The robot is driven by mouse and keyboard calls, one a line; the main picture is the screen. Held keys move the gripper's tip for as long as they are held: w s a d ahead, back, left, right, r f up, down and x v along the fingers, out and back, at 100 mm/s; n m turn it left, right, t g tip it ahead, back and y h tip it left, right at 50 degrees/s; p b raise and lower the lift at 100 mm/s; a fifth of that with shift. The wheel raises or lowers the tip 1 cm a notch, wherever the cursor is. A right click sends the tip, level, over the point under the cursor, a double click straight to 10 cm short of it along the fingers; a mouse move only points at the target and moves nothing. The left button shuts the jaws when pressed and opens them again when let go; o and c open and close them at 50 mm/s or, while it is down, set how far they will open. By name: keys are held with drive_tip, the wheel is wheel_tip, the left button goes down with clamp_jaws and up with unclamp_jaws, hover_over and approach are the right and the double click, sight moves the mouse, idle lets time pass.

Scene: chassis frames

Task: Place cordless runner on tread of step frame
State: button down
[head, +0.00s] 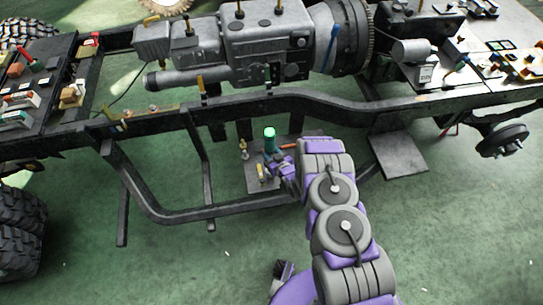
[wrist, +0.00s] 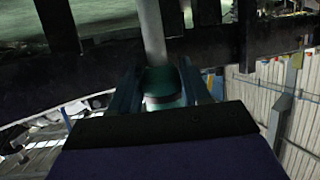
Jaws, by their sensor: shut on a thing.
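My gripper (head: 277,163) is shut on the cordless runner (head: 270,145), a teal tool with a bright green end, held upright. In the wrist view the teal runner (wrist: 163,88) sits between the jaws, with a grey shaft pointing up the picture. The step frame (head: 190,215) is a dark bent-bar structure below the chassis rail. Its grey tread (head: 252,184) lies behind and beneath my gripper, partly hidden by the runner and my arm. I cannot tell whether the runner touches the tread.
A small brass-coloured item (head: 243,149) and a yellow one (head: 261,173) are by the tread, left of the runner. An orange-red item (head: 288,146) is just right of it. The chassis rail (head: 330,102) crosses behind. Another grey plate (head: 398,155) is at right. The green floor is open in front.

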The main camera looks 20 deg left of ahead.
drive_tip(key=shift+w+a, duration=0.25)
drive_tip(key=shift+w, duration=0.3)
drive_tip(key=shift+w+a, duration=0.2)
drive_tip(key=shift+w, duration=0.3)
wheel_tip(320, 180, down, 4)
drive_tip(key=shift+r+b, duration=0.2)
drive_tip(key=shift+b, duration=0.65)
drive_tip(key=c, duration=0.5)
unclamp_jaws()
drive_tip(key=shift+s, duration=0.1)
drive_tip(key=p+v, duration=0.3)
drive_tip(key=v, duration=0.9)
drive_tip(key=shift+d+f, duration=0.1)
